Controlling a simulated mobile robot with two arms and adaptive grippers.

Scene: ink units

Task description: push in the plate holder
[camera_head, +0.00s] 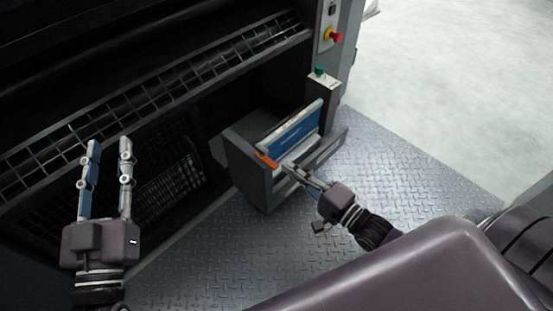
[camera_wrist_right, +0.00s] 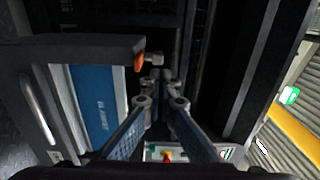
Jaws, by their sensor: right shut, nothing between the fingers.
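The plate holder (camera_head: 255,172) is a grey drawer-like unit standing out from the dark machine, with a blue panel (camera_head: 292,134) and an orange piece (camera_head: 266,160) on its edge. In the right wrist view the holder (camera_wrist_right: 45,100) fills the left side, with its orange piece (camera_wrist_right: 139,62) near the fingertips. My right gripper (camera_head: 288,167) is shut and empty, its tips at the holder's near side; I cannot tell whether they touch it. It also shows in the right wrist view (camera_wrist_right: 160,84). My left gripper (camera_head: 108,149) is open and empty, left of the holder.
The black machine has a long grated rail (camera_head: 180,82) across its front. A post at right carries a red knob (camera_head: 335,36) and a green button (camera_head: 320,69). The diamond-plate floor (camera_head: 380,165) is clear right of the holder.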

